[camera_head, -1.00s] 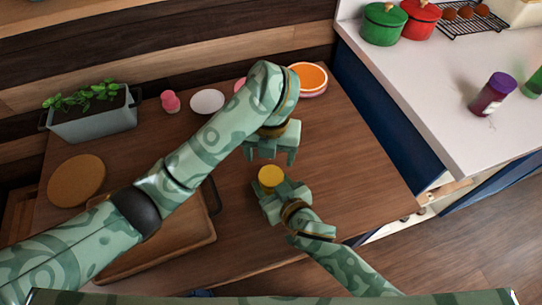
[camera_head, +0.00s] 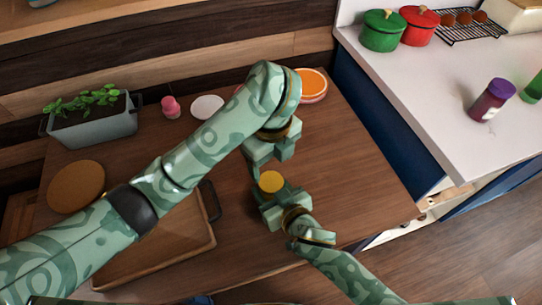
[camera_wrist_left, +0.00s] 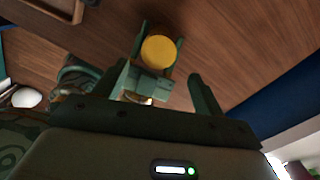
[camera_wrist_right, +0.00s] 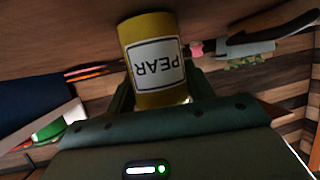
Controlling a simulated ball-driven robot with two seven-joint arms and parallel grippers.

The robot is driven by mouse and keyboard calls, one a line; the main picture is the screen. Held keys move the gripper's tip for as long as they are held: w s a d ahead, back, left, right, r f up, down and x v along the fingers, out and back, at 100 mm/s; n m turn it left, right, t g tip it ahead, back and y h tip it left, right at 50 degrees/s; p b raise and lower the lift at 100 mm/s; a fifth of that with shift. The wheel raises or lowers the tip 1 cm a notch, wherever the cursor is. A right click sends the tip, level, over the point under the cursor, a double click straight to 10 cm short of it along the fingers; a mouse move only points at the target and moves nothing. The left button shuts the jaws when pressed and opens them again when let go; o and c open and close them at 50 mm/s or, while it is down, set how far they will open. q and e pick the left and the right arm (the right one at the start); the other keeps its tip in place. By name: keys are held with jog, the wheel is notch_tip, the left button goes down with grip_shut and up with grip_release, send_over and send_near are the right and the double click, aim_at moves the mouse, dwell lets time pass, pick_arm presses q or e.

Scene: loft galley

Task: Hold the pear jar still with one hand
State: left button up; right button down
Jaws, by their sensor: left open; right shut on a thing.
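The pear jar (camera_head: 271,181) is yellow and stands on the brown table in the head view. Its white PEAR label (camera_wrist_right: 156,66) appears upside down in the right wrist view. My right gripper (camera_head: 270,197) is shut on the jar from the near side, with a finger on each side of it. My left gripper (camera_head: 268,158) is open and empty, just beyond the jar and apart from it. In the left wrist view the jar's round yellow top (camera_wrist_left: 159,52) shows ahead of the left fingers, between the right gripper's fingers. The jar's lower part is hidden in the head view.
A wooden tray (camera_head: 160,250) with a dark handle lies left of the jar, partly under my left arm. Table right of the jar is clear.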

aim_at(271, 181)
pick_arm(q)
jog(key=shift+f, duration=3.6)
jog(key=c, duration=1)
jog(key=shift+m, duration=0.9)
jog(key=o, duration=1.1)
jog(key=shift+o, duration=0.2)
notch_tip(271, 181, up, 12)
